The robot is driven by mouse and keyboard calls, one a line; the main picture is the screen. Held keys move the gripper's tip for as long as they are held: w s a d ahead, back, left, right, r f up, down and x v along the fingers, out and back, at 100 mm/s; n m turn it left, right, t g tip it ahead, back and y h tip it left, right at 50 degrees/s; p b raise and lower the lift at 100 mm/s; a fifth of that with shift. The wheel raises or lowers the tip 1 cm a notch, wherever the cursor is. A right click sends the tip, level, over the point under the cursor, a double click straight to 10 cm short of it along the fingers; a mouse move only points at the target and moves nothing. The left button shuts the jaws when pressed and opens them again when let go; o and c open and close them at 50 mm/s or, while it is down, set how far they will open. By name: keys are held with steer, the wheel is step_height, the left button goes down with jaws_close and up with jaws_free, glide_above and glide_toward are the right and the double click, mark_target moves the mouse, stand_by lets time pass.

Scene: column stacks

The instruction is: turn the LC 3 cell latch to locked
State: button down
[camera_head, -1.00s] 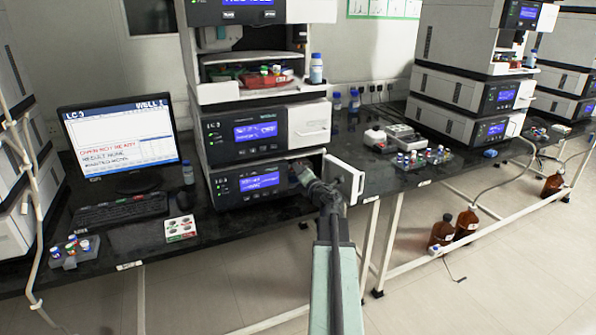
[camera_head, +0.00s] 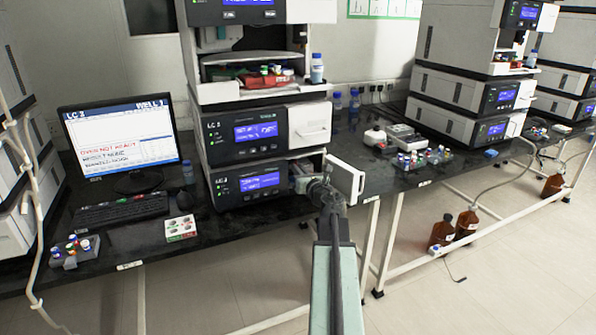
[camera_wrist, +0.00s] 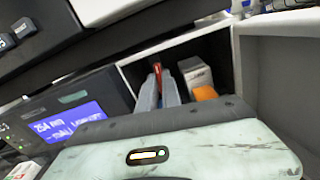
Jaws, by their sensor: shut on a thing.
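The lower LC 3 module (camera_head: 225,190) has its white door (camera_head: 345,178) swung open to the right. My gripper (camera_head: 300,180) reaches into the open bay behind that door. In the wrist view the two grey fingers of my gripper (camera_wrist: 158,75) are inside the bay, shut on a narrow red piece (camera_wrist: 157,67) that looks like the cell latch. Most of the latch is hidden between the fingers, so its angle cannot be told. A white block with an orange part (camera_wrist: 203,92) sits just right of the fingers, apart from them.
The open door (camera_wrist: 280,75) stands close on the right in the wrist view. The module's lit display (camera_wrist: 75,122) is on the left. Another instrument stack (camera_head: 455,95) stands right.

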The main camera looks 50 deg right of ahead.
steer(key=shift+n, duration=0.7)
steer(key=c, duration=1.5)
jaws_free()
steer(key=shift+c, duration=0.2)
steer(key=v, duration=0.8)
